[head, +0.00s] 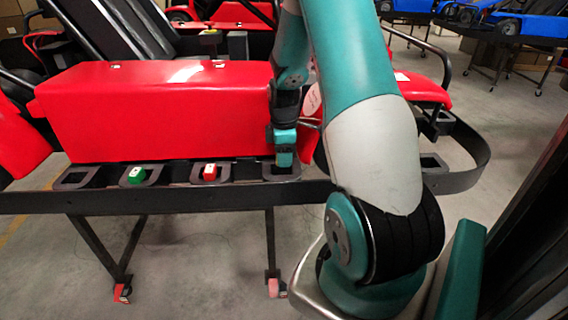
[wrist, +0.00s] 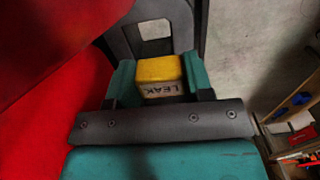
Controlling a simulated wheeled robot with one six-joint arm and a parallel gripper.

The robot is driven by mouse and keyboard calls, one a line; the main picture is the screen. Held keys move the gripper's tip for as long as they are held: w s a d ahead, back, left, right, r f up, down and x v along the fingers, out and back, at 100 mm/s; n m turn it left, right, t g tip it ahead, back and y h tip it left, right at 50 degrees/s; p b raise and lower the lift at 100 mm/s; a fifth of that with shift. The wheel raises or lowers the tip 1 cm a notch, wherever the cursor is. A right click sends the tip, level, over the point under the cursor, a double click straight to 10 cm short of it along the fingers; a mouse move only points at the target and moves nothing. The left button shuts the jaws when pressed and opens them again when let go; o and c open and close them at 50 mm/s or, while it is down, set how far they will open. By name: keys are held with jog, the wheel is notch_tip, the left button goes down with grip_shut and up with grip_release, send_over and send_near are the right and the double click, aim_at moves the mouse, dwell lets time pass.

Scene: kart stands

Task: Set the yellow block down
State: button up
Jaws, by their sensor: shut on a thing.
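The yellow block (wrist: 160,70) sits between the two fingers of my gripper (wrist: 162,80) in the wrist view. Its top is yellow and a pale side carries the dark letters "LEAK". My gripper is shut on it. In the head view my gripper (head: 284,150) points down over a square-holed black bracket (head: 281,174) on the kart's side rail. The block is hidden there. In the wrist view the bracket (wrist: 122,42) shows just beyond the block. I cannot tell whether the block touches it.
A green block (head: 134,176) and a red block (head: 210,172) sit in brackets to the left along the rail. A red kart body panel (head: 150,110) rises close behind. An empty bracket (head: 76,178) is at far left, and another (head: 432,162) at right.

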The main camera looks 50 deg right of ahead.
aim_at(284, 171)
jog(key=shift+f, duration=1.65)
jog(key=shift+f, duration=0.2)
jog(key=o, duration=0.6)
jog(key=shift+r, duration=0.15)
